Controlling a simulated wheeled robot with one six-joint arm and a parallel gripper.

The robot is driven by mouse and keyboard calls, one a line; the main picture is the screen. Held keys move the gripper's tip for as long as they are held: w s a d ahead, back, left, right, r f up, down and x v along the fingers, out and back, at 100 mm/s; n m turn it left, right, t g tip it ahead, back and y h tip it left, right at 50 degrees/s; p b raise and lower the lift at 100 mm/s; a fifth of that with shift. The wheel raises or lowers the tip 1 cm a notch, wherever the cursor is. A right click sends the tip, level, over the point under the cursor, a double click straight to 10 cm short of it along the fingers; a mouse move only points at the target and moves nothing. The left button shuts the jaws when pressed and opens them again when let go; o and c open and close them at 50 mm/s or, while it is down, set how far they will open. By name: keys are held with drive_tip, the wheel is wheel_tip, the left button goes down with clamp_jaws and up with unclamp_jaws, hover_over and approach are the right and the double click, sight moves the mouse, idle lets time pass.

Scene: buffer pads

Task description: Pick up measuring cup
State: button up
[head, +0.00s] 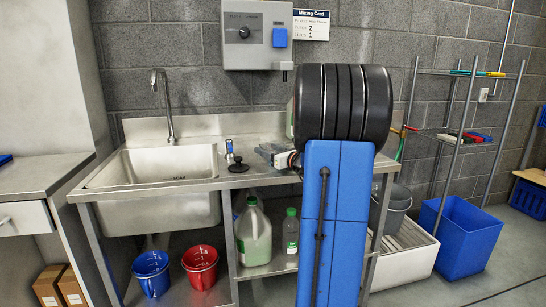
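I cannot identify a measuring cup with certainty. A blue bucket-like container (152,277) and a red one (200,267), both with pale markings on the side, stand on the shelf below the sink. A small blue-and-white item (229,149) with a black piece (238,166) beside it stands on the counter right of the basin. My gripper (268,153) is low over the counter, just right of these, pointing left. It appears to hold nothing, but its finger gap is too small to read. My blue and black arm hides the counter's right part.
The steel sink (170,165) has a tall faucet (164,105). A large jug (254,235) and a green bottle (290,232) stand on the lower shelf. A grey control box (240,45) hangs above. A blue bin (462,238) and wire rack (466,105) are right.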

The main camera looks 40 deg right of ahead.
drive_tip(key=shift+c, duration=0.5)
drive_tip(key=shift+r, duration=0.1)
drive_tip(key=shift+r, duration=4.85)
